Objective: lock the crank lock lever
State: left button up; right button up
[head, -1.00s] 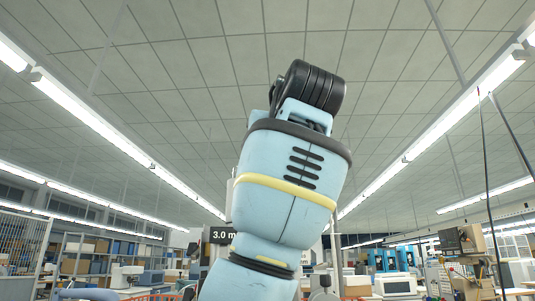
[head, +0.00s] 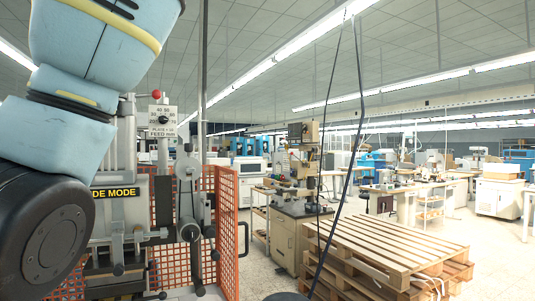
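A grey stamping machine (head: 127,150) stands at the left of the head view. A panel lettered "DE MODE" (head: 115,193) and a plate with a feed scale (head: 163,118) show on it. Grey crank-like arms with dark knobs (head: 188,231) hang on its right side. A small red ball knob (head: 156,94) is above the feed plate. I cannot tell which of these parts is the crank lock lever, or whether it is locked. My blue arm covers the machine's left part. Neither gripper is in view.
An orange mesh guard (head: 227,215) stands right beside the machine. Stacked wooden pallets (head: 390,240) lie on the floor at the lower right. A beige machine on a cabinet (head: 300,220) stands behind them. Dark cables (head: 337,170) hang in front. Open floor lies at the far right.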

aim_at(156, 95)
jog(key=k, duration=1.1)
